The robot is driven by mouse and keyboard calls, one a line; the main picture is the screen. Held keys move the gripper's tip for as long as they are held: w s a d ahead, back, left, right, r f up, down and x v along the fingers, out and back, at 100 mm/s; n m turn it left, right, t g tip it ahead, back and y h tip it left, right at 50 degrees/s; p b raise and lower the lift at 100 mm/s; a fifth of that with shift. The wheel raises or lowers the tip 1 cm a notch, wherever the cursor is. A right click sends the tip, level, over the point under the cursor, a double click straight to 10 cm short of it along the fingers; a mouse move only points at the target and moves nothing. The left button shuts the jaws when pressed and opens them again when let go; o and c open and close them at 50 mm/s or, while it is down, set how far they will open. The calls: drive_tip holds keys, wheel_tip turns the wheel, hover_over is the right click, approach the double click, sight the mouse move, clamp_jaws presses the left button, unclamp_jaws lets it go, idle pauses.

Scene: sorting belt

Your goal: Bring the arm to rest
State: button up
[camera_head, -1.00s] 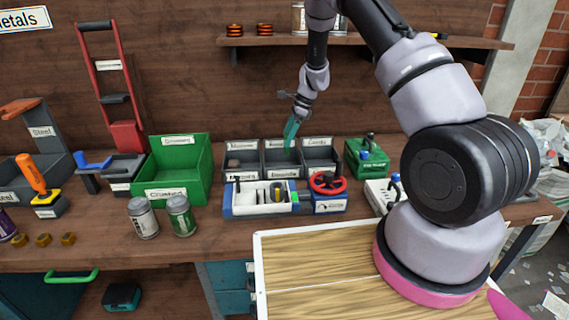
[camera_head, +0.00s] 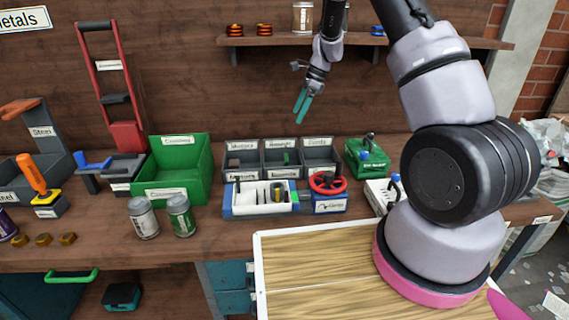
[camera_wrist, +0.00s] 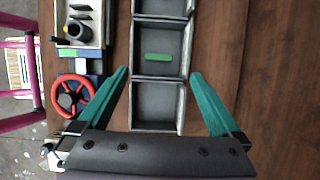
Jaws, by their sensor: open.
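That bin looks empty. A small green piece (camera_wrist: 158,57) lies in the middle bin (camera_wrist: 160,72); it also shows in the head view (camera_head: 286,159).
A shelf (camera_head: 262,41) with a can (camera_head: 302,17) runs along the wall behind my gripper. A green bin (camera_head: 208,165), two cans, a white-and-blue tray (camera_head: 240,203) and a red handwheel (camera_head: 327,182) stand on the bench. The wooden board (camera_head: 330,262) in front is bare.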

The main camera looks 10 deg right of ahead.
drive_tip(key=shift+d+r, duration=0.2)
drive_tip(key=shift+r, duration=0.15)
drive_tip(key=s+d+r+n+t, duration=0.1)
drive_tip(key=s+d+r+n, duration=0.15)
drive_tip(key=s+r, duration=0.65)
drive_tip(key=s+d+r+n+t, duration=0.15)
drive_tip(key=s+r+n, duration=0.35)
drive_tip(key=r, duration=0.9)
drive_tip(key=s+d+r+n+t+h, duration=0.1)
drive_tip(key=s+r+n+t, duration=0.1)
drive_tip(key=s, duration=0.9)
drive_tip(key=s+d+r+n+t+h, duration=0.1)
drive_tip(key=s+n, duration=0.4)
drive_tip(key=s, duration=0.6)
wheel_tip(320, 180, up, 3)
drive_tip(key=shift+f+t, duration=0.15)
drive_tip(key=shift+t, duration=0.5)
